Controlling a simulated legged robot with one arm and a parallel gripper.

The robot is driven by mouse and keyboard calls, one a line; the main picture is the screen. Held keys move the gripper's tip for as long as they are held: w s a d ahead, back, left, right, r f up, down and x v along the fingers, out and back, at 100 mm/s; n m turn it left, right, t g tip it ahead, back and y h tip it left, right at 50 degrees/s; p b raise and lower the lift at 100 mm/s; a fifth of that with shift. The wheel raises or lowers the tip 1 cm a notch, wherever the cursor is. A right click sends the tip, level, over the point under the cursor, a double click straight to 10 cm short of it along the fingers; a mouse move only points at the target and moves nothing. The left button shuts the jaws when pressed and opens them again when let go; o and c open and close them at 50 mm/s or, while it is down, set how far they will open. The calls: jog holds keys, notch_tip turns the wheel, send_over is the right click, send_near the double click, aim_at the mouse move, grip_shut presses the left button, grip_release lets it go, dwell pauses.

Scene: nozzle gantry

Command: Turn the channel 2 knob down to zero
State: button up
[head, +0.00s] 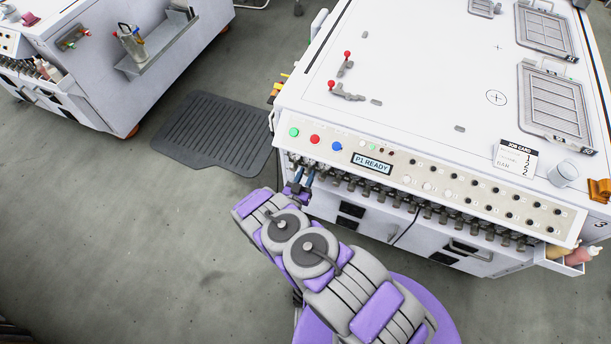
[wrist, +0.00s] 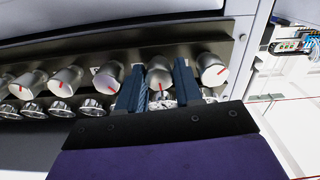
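A row of silver knobs with red marks runs under the panel of the white machine. In the wrist view, one knob (wrist: 159,76), second from the right end of the row, sits between the two dark blue fingers of my gripper (wrist: 160,82). Its red mark points roughly up and down in the picture. A finger stands on each side; I cannot tell whether they touch it. I read no channel number there. In the head view, my gripper (head: 301,184) is at the left end of the panel, and its fingers and the knob are too small to make out.
The rightmost knob (wrist: 213,70) is close beside the right finger, and another knob (wrist: 109,77) is close to the left finger. A second row of smaller round metal parts (wrist: 91,107) lies beside the knobs. The panel display (head: 372,163) reads P1 READY.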

grip_shut()
jog(key=shift+n, duration=0.3)
jog(key=n, duration=0.5)
jog(key=shift+a, duration=0.1)
jog(key=n, duration=0.6)
jog(key=shift+n, duration=0.3)
jog(key=n, duration=0.3)
jog(key=shift+a+n, duration=0.1)
jog(key=shift+n, duration=0.2)
jog(key=n, duration=1)
jog(key=shift+f, duration=0.15)
